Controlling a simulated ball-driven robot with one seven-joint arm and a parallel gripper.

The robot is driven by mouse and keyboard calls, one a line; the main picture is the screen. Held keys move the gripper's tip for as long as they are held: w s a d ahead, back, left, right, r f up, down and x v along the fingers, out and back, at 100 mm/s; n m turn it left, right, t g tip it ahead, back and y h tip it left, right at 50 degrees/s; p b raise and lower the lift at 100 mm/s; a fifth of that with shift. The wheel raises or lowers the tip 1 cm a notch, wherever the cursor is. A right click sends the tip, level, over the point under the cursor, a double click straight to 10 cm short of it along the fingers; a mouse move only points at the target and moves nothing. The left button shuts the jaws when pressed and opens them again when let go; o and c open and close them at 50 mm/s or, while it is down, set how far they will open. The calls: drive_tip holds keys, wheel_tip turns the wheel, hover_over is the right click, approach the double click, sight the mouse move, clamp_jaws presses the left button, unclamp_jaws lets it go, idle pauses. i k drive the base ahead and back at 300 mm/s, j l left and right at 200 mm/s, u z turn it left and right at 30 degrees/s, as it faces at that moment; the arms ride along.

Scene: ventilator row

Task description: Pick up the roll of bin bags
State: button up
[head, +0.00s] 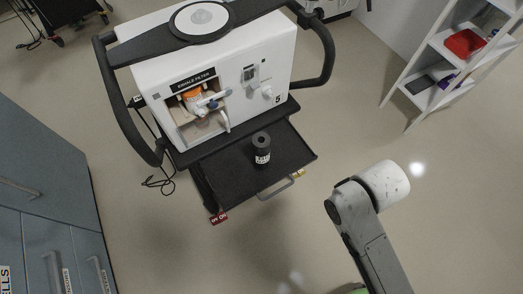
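The roll of bin bags (262,140) looks like a small black cylinder with a pale label and a hole in its top. It stands upright on the black pull-out drawer (231,184) at the front of the white ventilator (222,70). My arm reaches in from the lower right, with its white rounded joint to the right of the drawer and apart from it. No gripper fingers show in this view. Nothing hides the roll from this side.
The drawer has a front handle (277,188) and red and yellow tags. Black bars (320,45) curve around the ventilator. Grey cabinets (40,190) stand at the left, a white shelf with a red tray (464,43) at the upper right. The floor between is clear.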

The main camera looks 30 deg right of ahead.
sight(260, 142)
drive_tip(key=i+j+z, duration=0.1)
drive_tip(key=j, duration=0.35)
drive_tip(key=i+j+z, duration=0.1)
drive_tip(key=j, duration=0.35)
drive_tip(key=i+j+z, duration=0.1)
drive_tip(key=j, duration=0.4)
drive_tip(key=i+j+z, duration=0.1)
drive_tip(key=i+j, duration=0.55)
drive_tip(key=j, duration=0.2)
drive_tip(key=i+j+z, duration=0.15)
drive_tip(key=i+j, duration=0.25)
drive_tip(key=i, duration=0.1)
